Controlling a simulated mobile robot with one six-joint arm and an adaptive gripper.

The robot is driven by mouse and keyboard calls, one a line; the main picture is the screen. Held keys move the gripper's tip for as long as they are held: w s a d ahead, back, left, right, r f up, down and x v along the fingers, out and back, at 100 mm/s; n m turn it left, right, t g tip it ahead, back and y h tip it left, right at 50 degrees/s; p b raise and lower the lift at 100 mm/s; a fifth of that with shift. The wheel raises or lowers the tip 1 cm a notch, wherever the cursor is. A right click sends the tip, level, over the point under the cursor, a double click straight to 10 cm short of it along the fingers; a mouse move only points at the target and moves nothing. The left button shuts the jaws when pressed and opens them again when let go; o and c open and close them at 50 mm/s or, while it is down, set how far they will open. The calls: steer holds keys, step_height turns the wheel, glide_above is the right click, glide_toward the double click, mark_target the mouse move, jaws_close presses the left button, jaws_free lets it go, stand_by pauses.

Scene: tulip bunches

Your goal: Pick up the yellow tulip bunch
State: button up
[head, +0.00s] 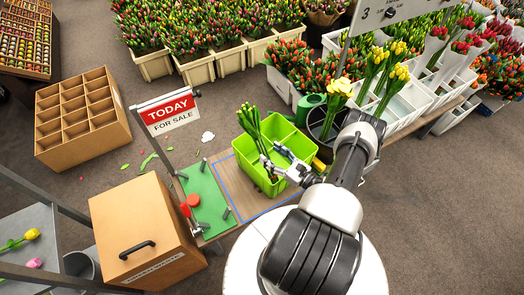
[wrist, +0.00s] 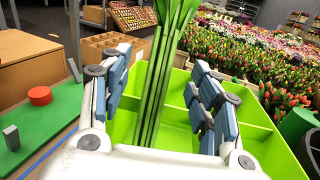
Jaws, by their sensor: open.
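A bunch of green stems (head: 254,128) stands tilted in the bright green divided crate (head: 292,142). Its flower heads do not show in either view, so I cannot tell its colour. In the wrist view, the stems (wrist: 165,85) rise between the fingers of my gripper (wrist: 160,78), which is open around them with a gap on each side. In the head view, my gripper (head: 274,166) is over the crate. Yellow tulips also show behind my arm: some in a dark bucket (head: 341,88), others by the white crates (head: 377,58).
A "TODAY FOR SALE" sign (head: 168,110) stands left of the crate, by a green board (head: 205,190) with grey posts and a red knob. A brown box (head: 145,232) is at the lower left. More tulip tubs (head: 208,65) stand behind.

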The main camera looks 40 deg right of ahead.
mark_target(264, 146)
steer(key=shift+w+a+r+b, duration=0.15)
steer(key=shift+w+b, duration=0.3)
steer(key=shift+w, duration=1.25)
steer(key=shift+w+r+b, duration=0.2)
steer(key=shift+w+b, duration=0.25)
steer(key=shift+w, duration=1.25)
steer(key=shift+c, duration=0.4)
jaws_close()
steer(key=shift+r, duration=0.1)
step_height(264, 146, up, 20)
steer(key=p, duration=0.7)
